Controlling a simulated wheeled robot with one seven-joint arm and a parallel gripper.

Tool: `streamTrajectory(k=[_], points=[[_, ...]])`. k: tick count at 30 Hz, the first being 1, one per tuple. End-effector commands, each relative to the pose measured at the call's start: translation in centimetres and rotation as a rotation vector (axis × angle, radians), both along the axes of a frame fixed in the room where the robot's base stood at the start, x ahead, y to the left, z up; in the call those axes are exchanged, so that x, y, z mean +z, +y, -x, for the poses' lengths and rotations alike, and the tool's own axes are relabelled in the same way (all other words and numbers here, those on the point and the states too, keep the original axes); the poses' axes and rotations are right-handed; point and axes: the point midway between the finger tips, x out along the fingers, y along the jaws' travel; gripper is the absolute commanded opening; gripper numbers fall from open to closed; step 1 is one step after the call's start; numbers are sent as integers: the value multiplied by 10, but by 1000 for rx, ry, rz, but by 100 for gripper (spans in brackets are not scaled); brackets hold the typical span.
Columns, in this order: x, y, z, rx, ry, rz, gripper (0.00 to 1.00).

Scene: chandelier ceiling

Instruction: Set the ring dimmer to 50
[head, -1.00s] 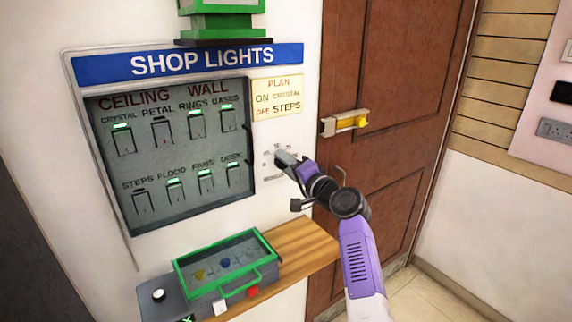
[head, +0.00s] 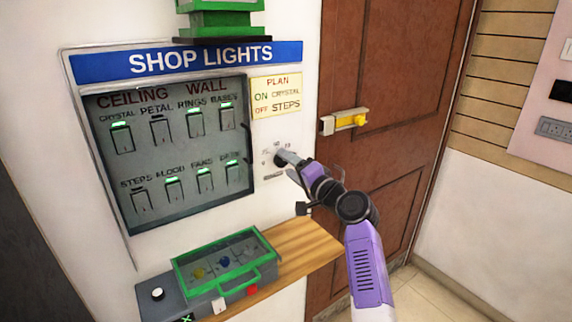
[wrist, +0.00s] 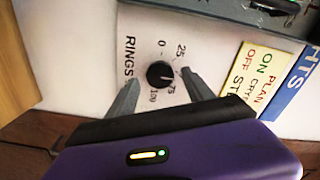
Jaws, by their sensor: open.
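The ring dimmer is a round black knob (wrist: 160,74) on a white plate marked RINGS, with 0, 25, 75 and 100 around it in the wrist view. A small light mark shows on the knob's right-hand edge, toward the 75 side; its exact reading is hard to tell. The 50 label is not visible. My gripper (wrist: 161,77) is open, one finger on each side of the knob, with gaps visible. In the head view the knob (head: 280,161) is partly hidden behind my gripper (head: 289,157).
A wooden shelf (head: 300,250) with a green-framed box (head: 266,277) sits below. A brown door with a yellow latch (head: 345,121) is at right.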

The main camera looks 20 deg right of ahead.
Motion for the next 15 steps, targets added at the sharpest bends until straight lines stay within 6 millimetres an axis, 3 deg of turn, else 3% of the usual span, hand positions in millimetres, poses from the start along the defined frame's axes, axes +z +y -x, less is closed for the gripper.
streamTrajectory(k=[9,15], points=[[-2,-15,42,-1,1,0,60],[-1,-18,53,-1,2,1,60]])
